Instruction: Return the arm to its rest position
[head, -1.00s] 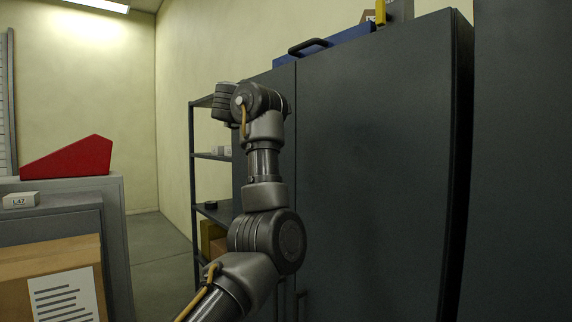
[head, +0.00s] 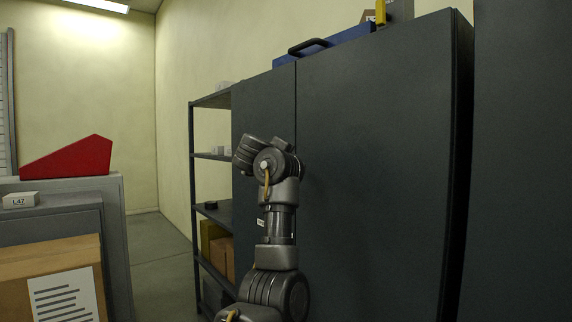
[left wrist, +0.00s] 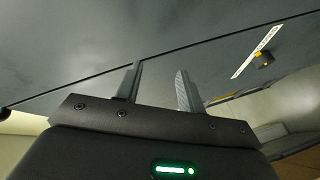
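My left arm (head: 277,225) rises in the head view in front of the dark grey cabinet (head: 375,170). Its wrist (head: 268,158) is bent at the top; the gripper fingers cannot be made out there. In the left wrist view my left gripper (left wrist: 160,88) shows two fingers standing apart with nothing between them. A dark flat surface with a long seam lies beyond the fingers. My right gripper is in neither view.
A dark shelf rack (head: 193,170) with boxes stands left of the cabinet. A blue case (head: 325,46) lies on top of the cabinet. At the left, a red wedge (head: 70,157) and a small white box (head: 20,200) sit on grey units. Open floor shows between.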

